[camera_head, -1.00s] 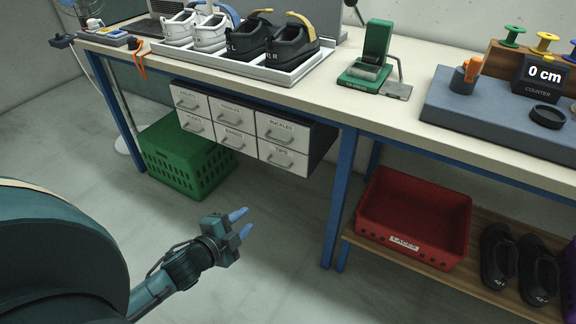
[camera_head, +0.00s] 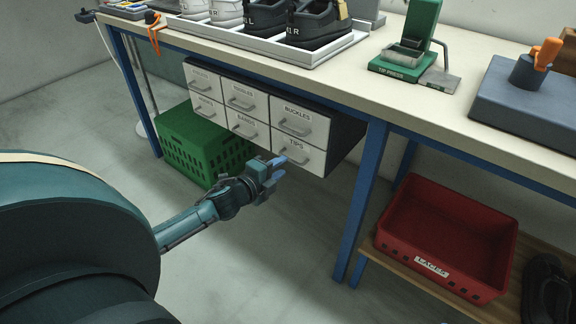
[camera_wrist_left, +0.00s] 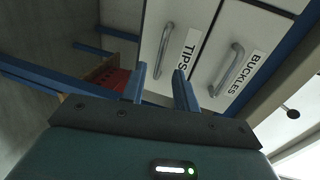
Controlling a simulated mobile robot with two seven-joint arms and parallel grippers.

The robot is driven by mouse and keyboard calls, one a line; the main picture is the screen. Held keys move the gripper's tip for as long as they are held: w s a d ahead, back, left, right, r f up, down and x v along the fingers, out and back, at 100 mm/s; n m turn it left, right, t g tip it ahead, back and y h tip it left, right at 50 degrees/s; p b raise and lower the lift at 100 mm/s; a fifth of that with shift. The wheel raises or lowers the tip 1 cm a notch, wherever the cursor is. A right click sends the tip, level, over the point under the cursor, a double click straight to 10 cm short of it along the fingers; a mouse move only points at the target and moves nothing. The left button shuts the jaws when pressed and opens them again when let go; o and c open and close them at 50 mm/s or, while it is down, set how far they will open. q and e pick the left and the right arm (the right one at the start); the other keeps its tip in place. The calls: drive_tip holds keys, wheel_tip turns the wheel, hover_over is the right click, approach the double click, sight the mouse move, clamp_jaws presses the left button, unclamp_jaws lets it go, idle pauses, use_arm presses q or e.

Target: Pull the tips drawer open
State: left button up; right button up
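The tips drawer (camera_head: 312,158) is the bottom right drawer of a white six-front cabinet under the bench. It is closed, with a grey bar handle and a TIPS label. Its front and handle also show in the left wrist view (camera_wrist_left: 163,50). My left gripper (camera_head: 281,169) is in front of the lower drawers, near the TIPS handle (camera_head: 291,155). In the left wrist view my left gripper (camera_wrist_left: 159,88) has its two blue fingers apart with nothing between them, and the handle lies beyond the fingertips, apparently untouched. My right gripper is out of view.
The buckles drawer (camera_head: 296,115) is directly above. A green crate (camera_head: 190,150) stands on the floor behind my left gripper. A blue bench leg (camera_head: 362,205) and a red crate (camera_head: 440,262) on a low shelf are to the right. The benchtop holds shoes (camera_head: 315,25) and a green press (camera_head: 405,55).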

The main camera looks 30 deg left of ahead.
use_arm(q)
drive_tip(key=shift+b+x, duration=0.4)
drive_tip(key=shift+x, duration=1.85)
clamp_jaws()
